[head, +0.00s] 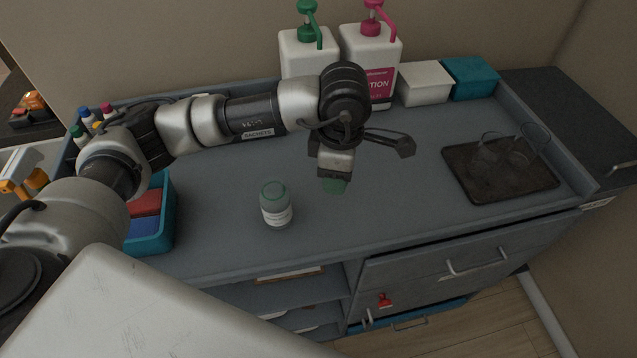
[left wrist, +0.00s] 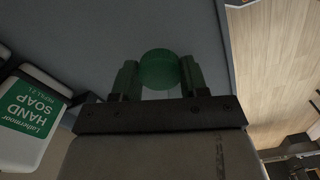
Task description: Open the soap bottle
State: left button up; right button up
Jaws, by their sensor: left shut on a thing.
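A small pale bottle (head: 277,212) with a green ring at its top and a printed label stands upright on the grey counter. A green cap (head: 334,186) is held by my left gripper (head: 336,180), up and to the right of the bottle and apart from it. In the left wrist view the round green cap (left wrist: 160,70) sits between the two fingers of the left gripper (left wrist: 159,80), which are shut on it. The small bottle is not seen in the left wrist view. My right gripper is not in view.
A white hand soap dispenser (head: 300,62) with a green pump and a lotion dispenser (head: 372,58) with a pink pump stand at the back. A teal bin (head: 166,225) is at left, a dark tray (head: 468,180) with glasses at right.

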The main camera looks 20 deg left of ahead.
pick_arm(q)
jog(key=n, duration=0.2)
jog(key=d+n, duration=0.1)
jog(key=shift+d+n, duration=0.1)
jog(key=shift+n, duration=0.3)
jog(key=s+d+n+b, duration=0.1)
jog(key=d+n, duration=0.2)
jog(key=n, duration=0.9)
jog(key=s+d+n, duration=0.1)
jog(key=d+n, duration=0.2)
jog(key=n, duration=0.9)
jog(key=w+a+f, duration=0.2)
jog(key=a, duration=0.1)
jog(key=w+a+f+p, duration=0.1)
jog(key=w+a+f, duration=0.1)
jog(key=w+a+f+p, duration=0.1)
jog(key=w+a+f, duration=0.1)
jog(key=w+a, duration=0.1)
jog(key=shift+a+f, duration=0.3)
jog(key=shift+a, duration=0.05)
notch_tip(320, 180, down, 3)
jog(key=shift+f+p, duration=0.1)
jog(key=shift+p, duration=0.5)
jog(key=shift+f, duration=0.4)
